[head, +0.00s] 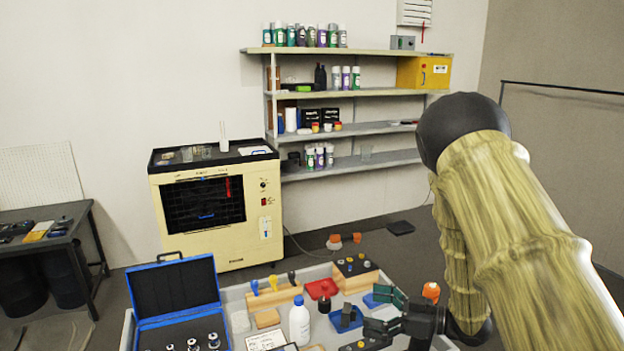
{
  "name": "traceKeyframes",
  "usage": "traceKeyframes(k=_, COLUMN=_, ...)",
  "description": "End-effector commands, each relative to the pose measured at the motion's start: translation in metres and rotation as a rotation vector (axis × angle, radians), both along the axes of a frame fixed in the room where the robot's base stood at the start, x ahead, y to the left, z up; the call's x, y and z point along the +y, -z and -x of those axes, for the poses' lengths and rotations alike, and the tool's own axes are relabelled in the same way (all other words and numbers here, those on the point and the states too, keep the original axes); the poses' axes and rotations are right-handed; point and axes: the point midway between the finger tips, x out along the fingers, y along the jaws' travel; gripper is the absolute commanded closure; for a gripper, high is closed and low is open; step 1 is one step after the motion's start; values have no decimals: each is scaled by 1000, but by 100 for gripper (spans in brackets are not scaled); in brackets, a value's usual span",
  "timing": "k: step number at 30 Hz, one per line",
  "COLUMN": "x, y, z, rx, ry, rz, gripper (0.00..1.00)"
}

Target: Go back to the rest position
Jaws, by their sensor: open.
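My gripper (369,311) is at the lower right of the head view, low over the grey work tray (234,293). Its two dark green fingers are spread apart, with nothing seen held between them. A blue block with a dark part on it (345,319) is beside the fingertips; I cannot tell whether they touch. My arm comes in from the right and hides the tray's right end.
An open blue case (173,289) stands at the tray's left. A white bottle (299,322), a red dish (322,288) and wooden holders (274,297) crowd the tray. A cream machine (217,205) and shelves (348,93) stand behind; a dark table (45,235) is left.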

Motion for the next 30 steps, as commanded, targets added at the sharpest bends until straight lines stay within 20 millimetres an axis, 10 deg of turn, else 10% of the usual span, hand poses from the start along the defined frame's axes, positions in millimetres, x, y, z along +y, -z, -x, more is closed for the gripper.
traceKeyframes(k=8, x=-8, y=90, z=9, rx=129, ry=258, rz=107, gripper=0)
traceKeyframes(k=14, x=-30, y=191, z=52, rx=342, ry=520, rz=273, gripper=0)
traceKeyframes(k=21, x=-59, y=285, z=148, rx=649, ry=747, rz=494, gripper=0)
traceKeyframes(k=30, x=-80, y=344, z=291, rx=1026, ry=899, rz=740, gripper=0)
